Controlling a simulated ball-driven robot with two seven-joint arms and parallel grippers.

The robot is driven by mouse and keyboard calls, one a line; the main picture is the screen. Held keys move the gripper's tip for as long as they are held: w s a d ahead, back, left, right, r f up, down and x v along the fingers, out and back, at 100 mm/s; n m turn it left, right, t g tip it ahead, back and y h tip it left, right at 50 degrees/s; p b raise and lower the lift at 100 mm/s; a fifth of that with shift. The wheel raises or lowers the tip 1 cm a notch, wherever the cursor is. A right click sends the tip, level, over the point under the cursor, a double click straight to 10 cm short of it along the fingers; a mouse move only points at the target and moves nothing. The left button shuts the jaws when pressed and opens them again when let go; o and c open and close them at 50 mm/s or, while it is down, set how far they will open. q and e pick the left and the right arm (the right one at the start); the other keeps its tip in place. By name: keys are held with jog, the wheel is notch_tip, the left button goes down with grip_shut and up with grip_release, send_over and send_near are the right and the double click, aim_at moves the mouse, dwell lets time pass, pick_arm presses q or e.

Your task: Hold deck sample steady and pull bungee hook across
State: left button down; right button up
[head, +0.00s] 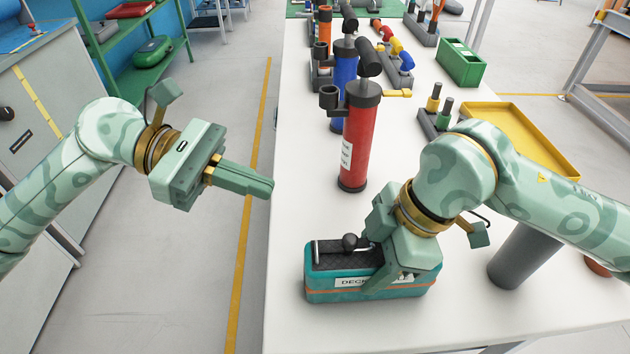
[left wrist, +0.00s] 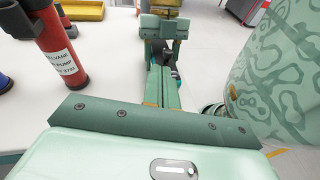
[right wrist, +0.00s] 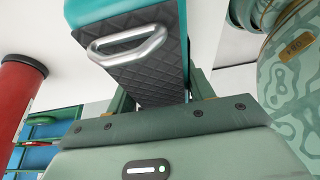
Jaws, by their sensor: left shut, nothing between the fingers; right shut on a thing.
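The deck sample (head: 330,291) is a teal block with a dark quilted top, an orange stripe and a "DECK" label, lying on the white table. A metal loop (right wrist: 127,46) stands on its top in the right wrist view. A black ball (head: 350,242) sits over the quilted top in the head view; I cannot tell whether it belongs to the bungee hook. My right gripper (head: 375,262) is shut on the deck sample, fingers along its long sides. My left gripper (head: 268,188) is shut and empty, left of the table edge, apart from the sample.
A red pump (head: 359,140) stands upright behind the sample, with a blue pump (head: 343,80) beyond. A yellow tray (head: 520,140) and green bin (head: 460,63) are at the right. A grey cylinder (head: 524,255) stands under my right arm. Bare table lies in front of the red pump.

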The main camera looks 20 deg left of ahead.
pick_arm(q)
jog(key=w+d+g, duration=0.1)
jog(key=w+d, duration=0.1)
jog(key=w, duration=0.3)
jog(key=n+g+y, duration=0.1)
jog(key=n+g, duration=0.9)
jog(key=g, duration=0.2)
send_near(350, 245)
jog(key=x, duration=0.5)
jog(key=shift+s+a+f, duration=0.2)
jog(key=shift+s+f, duration=0.15)
